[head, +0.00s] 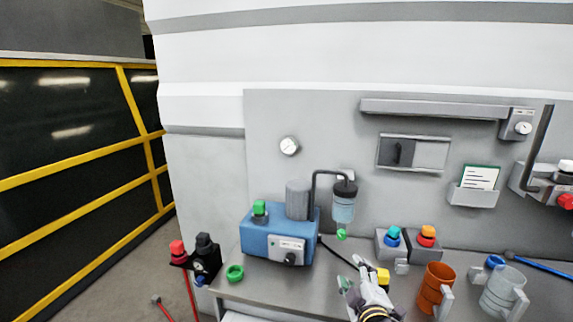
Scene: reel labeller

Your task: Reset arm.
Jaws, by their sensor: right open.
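My right gripper (362,279) shows at the lower middle of the head view, above the front of the grey bench. Its fingers are apart, and I see nothing held between them. A small yellow block (383,278) shows just right of the fingers; I cannot tell whether they touch. My left gripper is not in view. A blue machine (262,236) with a grey cylinder and a clear bottle (344,205) stands on the bench to the left of the gripper.
An orange mug (434,287) and a clear grey mug (502,290) stand right of my gripper. Behind them are button boxes with a blue and an orange top (427,236). A green ring (235,272) lies at the bench's left end. A grey lever (537,145) sticks up at right.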

